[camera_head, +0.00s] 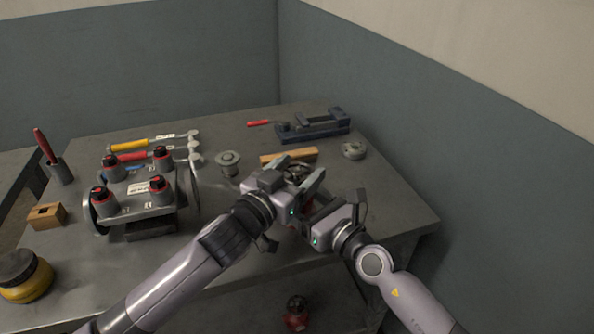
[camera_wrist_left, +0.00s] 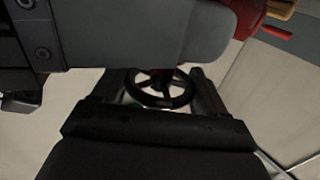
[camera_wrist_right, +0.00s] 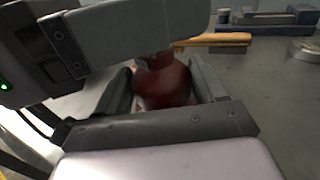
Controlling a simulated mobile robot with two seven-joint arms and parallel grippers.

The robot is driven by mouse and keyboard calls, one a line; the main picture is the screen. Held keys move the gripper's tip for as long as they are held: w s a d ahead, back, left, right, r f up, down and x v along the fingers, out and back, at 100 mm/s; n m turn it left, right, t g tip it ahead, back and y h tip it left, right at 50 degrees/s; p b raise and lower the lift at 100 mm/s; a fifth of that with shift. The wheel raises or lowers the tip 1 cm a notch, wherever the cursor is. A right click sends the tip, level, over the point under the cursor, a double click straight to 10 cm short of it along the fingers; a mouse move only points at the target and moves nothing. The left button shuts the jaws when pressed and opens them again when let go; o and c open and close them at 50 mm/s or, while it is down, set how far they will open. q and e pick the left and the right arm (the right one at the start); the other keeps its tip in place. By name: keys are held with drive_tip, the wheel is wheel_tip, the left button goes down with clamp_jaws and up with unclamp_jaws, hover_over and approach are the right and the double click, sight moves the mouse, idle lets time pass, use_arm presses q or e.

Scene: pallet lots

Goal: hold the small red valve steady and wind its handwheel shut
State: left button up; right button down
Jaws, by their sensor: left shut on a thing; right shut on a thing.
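The small red valve's body (camera_wrist_right: 162,84) shows in the right wrist view, between the fingers of my right gripper (camera_wrist_right: 160,92), which is shut on it. In the head view only a sliver of red (camera_head: 309,207) shows between my grippers. The black spoked handwheel (camera_wrist_left: 160,88) sits between the fingers of my left gripper (camera_wrist_left: 155,92) in the left wrist view. The left gripper is shut on the handwheel, above the right gripper (camera_head: 318,206). In the head view the handwheel (camera_head: 297,172) is partly hidden by the left gripper. The valve's base is hidden.
A flanged part (camera_head: 228,160) stands to the left. A grey assembly with red-topped posts (camera_head: 135,197) and hammers (camera_head: 150,144) fill the left side. Bare tabletop (camera_head: 395,195) lies at right.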

use_arm(q)
drive_tip(key=shift+d+r+m+g+h, duration=0.1)
drive_tip(key=shift+r+m+g+h, duration=0.15)
drive_tip(key=shift+h, duration=0.25)
drive_tip(key=shift+s+d+m+g+h, duration=0.1)
drive_tip(key=shift+d+m+g+h, duration=0.05)
drive_tip(key=shift+m+g+h, duration=2.35)
drive_tip(key=shift+m+g, duration=0.05)
drive_tip(key=shift+g, duration=0.5)
drive_tip(key=shift+s+m+g+h, duration=0.1)
drive_tip(key=shift+m+g+h, duration=0.2)
drive_tip(key=shift+g+h, duration=0.15)
drive_tip(key=o, duration=1.1)
drive_tip(key=shift+f, duration=0.1)
drive_tip(key=shift+a, duration=0.25)
